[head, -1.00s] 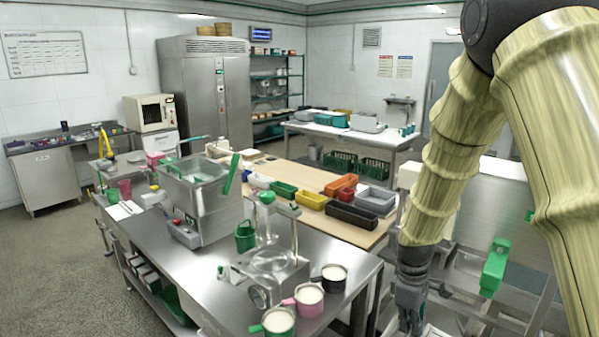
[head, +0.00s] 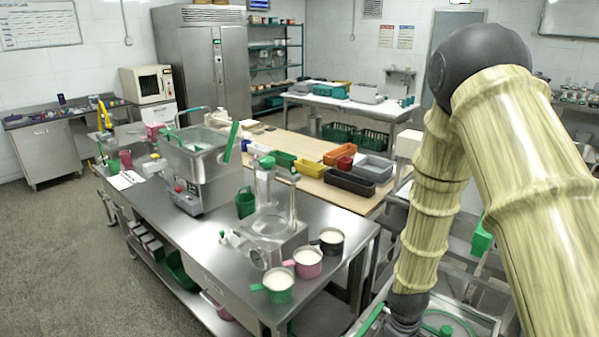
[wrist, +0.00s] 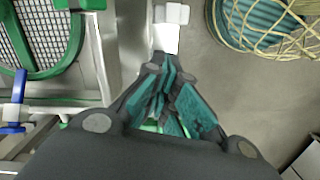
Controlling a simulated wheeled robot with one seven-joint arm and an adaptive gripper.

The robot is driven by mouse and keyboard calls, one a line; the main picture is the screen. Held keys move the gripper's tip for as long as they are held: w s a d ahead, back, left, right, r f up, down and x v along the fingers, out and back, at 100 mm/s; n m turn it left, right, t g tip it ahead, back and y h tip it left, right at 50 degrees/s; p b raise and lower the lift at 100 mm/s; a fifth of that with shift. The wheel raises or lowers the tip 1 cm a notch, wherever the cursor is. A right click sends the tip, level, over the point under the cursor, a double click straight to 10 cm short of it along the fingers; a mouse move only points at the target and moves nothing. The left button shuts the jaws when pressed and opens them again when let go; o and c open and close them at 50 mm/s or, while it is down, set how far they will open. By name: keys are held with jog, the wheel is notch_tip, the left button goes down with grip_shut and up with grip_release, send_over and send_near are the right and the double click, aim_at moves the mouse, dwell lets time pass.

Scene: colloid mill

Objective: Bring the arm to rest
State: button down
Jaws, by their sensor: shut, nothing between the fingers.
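My arm (head: 425,200), in a pale yellow ribbed sleeve with a dark elbow, hangs down the right side of the head view. Its dark wrist end reaches the bottom edge beside the steel bench, and the fingers are cut off there. In the wrist view my gripper (wrist: 170,105) has its teal-padded fingers together, with nothing held between them. It points down past steel equipment over the grey floor.
A green-rimmed mesh screen (wrist: 45,40) and a blue clamp (wrist: 14,110) are left of my gripper. The steel bench (head: 215,250) carries the mill (head: 195,165) and cups of white contents, including a green cup (head: 278,284).

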jog(key=s+f+m, duration=0.2)
jog(key=s+f, duration=0.3)
jog(key=s, duration=0.3)
jog(key=s+a+f+m+b, duration=0.1)
jog(key=s+f+m, duration=0.2)
jog(key=s+f, duration=0.3)
jog(key=s+a+f+m, duration=0.1)
jog(key=s+f, duration=0.5)
jog(key=s, duration=0.6)
jog(key=shift+f+m+t+b, duration=0.25)
jog(key=shift+m+t+b, duration=0.1)
jog(key=shift+m, duration=0.35)
